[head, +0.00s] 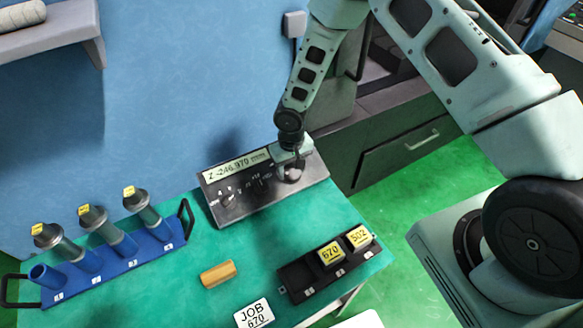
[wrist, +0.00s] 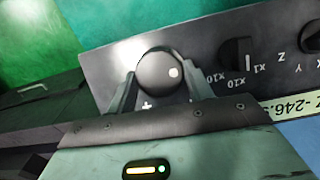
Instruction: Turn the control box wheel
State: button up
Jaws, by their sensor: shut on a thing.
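The control box (head: 263,185) is a dark panel on the green table with a lit display reading "Z -246.970 mm". Its round dark wheel (wrist: 161,72) sits between the fingers of my gripper (wrist: 160,88) in the wrist view, with a small pale dot on its face. My gripper is shut on the wheel. In the head view, my gripper (head: 292,168) is at the right end of the box and partly hides the wheel. A black selector knob (wrist: 236,52) with x1 and x10 marks stands beside the wheel.
A blue rack (head: 115,262) with several tool holders stands at the left. A black tray (head: 300,283) with blocks marked 670 and 502 lies in front of the box. A brass-coloured cylinder (head: 218,273) and a JOB 670 card (head: 254,314) lie on the table (head: 190,300).

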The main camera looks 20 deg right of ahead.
jog(key=shift+f+n+b, duration=0.25)
jog(key=shift+n+b, duration=0.05)
jog(key=shift+b, duration=0.25)
